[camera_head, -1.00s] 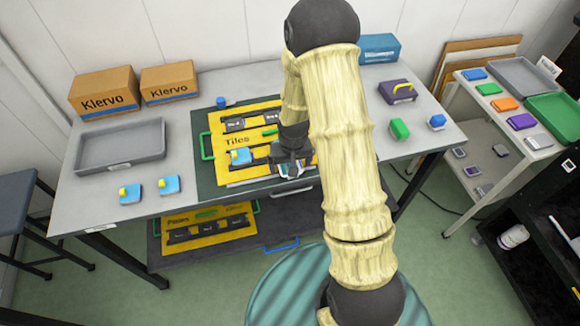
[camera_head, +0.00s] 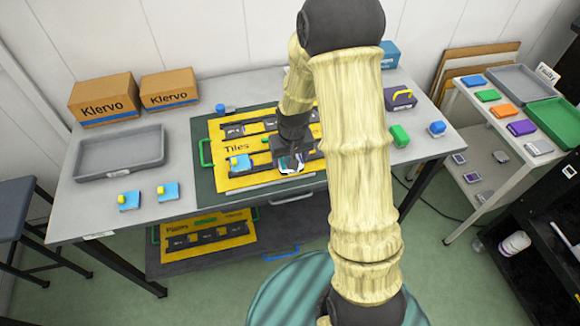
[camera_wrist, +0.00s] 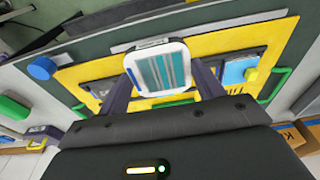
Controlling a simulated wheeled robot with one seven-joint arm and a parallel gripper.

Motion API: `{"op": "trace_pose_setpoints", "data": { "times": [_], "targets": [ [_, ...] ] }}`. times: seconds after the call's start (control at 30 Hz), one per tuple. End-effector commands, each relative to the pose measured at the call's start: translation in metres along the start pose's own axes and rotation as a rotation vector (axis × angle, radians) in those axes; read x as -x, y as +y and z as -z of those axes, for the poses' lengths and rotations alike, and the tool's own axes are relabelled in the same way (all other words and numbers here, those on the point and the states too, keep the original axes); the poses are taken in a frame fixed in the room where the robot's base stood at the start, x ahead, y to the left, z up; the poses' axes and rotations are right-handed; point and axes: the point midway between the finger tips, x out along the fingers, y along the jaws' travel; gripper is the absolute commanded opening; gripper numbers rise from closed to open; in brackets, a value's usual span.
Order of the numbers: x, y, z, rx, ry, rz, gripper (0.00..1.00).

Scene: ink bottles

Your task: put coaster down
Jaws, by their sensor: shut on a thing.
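The coaster (camera_wrist: 160,68) is a square tile with a white rim and teal-grey stripes. My gripper (camera_wrist: 163,80) is shut on it, one finger at each side. In the head view the coaster (camera_head: 291,168) shows as a pale patch under my gripper (camera_head: 292,158), over the front right part of the yellow "Tiles" board (camera_head: 232,180). The board has dark slotted strips in two rows. My arm hides the board's right end. I cannot tell whether the coaster touches the board.
Green (camera_head: 399,136) and blue (camera_head: 437,128) bottles stand at right. A second yellow board (camera_head: 208,237) lies below.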

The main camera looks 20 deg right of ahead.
Motion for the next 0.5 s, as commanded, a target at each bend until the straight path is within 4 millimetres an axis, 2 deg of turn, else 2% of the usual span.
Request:
{"op": "trace_pose_setpoints", "data": {
  "times": [0.1,0.2,0.5],
  "targets": [
    [0.021,0.000,0.004,-0.001,0.006,0.000,0.36],
    [0.033,0.000,0.006,-0.002,0.004,0.000,0.36],
    [0.041,0.000,0.006,-0.001,0.000,0.000,0.36]
  ]
}}
